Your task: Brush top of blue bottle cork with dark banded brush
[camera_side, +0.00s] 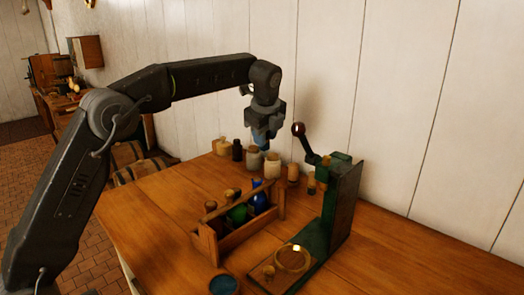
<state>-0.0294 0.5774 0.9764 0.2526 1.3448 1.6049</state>
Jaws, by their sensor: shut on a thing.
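The blue bottle (259,198) stands in the right end of a wooden carrier (237,240) on the table. Its top is small and I cannot make out its cork clearly. My gripper (262,137) points down above the jars at the back of the table, higher than the blue bottle and behind it. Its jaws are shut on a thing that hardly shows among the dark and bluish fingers. It seems to be the dark banded brush, but its bands and bristles cannot be made out.
A green bottle (238,213) and a dark red one share the carrier. Several jars stand behind, including a pale jar (272,166). A green press (340,212) with a raised ball-ended lever stands right. A blue dish (223,285) lies in front. The table's right is clear.

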